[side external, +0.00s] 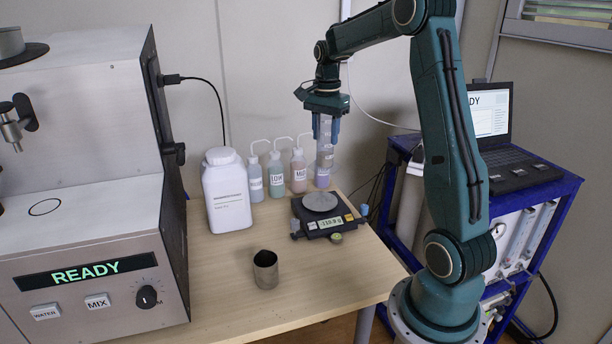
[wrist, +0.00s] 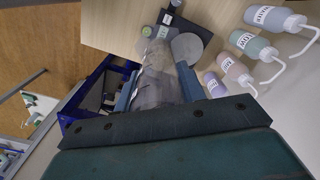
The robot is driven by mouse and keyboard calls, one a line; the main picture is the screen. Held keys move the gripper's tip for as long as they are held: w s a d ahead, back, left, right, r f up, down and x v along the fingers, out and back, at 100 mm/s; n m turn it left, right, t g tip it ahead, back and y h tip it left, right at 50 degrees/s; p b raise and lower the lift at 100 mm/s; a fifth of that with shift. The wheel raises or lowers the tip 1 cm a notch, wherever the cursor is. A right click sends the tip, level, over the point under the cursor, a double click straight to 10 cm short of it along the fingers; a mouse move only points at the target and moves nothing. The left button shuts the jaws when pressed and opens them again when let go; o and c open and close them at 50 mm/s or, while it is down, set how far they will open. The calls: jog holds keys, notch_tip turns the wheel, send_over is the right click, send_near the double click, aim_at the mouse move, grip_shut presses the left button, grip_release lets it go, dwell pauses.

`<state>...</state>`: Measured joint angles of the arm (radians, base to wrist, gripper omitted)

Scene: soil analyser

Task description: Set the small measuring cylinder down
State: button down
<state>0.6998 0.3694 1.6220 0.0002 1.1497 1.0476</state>
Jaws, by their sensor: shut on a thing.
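In the wrist view the clear cylinder (wrist: 154,86) lies between the two blue fingers of my gripper (wrist: 158,80). Its lower end is hard to make out there.
A balance (side external: 322,213) with a round pan stands in front of the cylinder. Several wash bottles (side external: 276,175) and a white jar (side external: 227,192) stand to the left. A dark metal beaker (side external: 265,270) is nearer the front. The table's front right (side external: 350,275) is clear.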

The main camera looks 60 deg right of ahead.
jog(key=s+a+f+m, duration=0.1)
jog(key=s+a+f, duration=0.1)
jog(key=s+a, duration=0.4)
jog(key=s+a+f+m, duration=0.1)
jog(key=s+a+f, duration=0.1)
jog(key=s+a, duration=0.3)
jog(key=shift+s+a+f, duration=0.3)
jog(key=shift+s+a, duration=0.05)
jog(key=shift+a, duration=0.75)
notch_tip(320, 180, down, 16)
jog(key=shift+f, duration=0.2)
jog(key=shift+f, duration=1.8)
jog(key=shift+f, duration=0.1)
jog(key=c, duration=0.8)
grip_release()
jog(key=shift+c, duration=0.2)
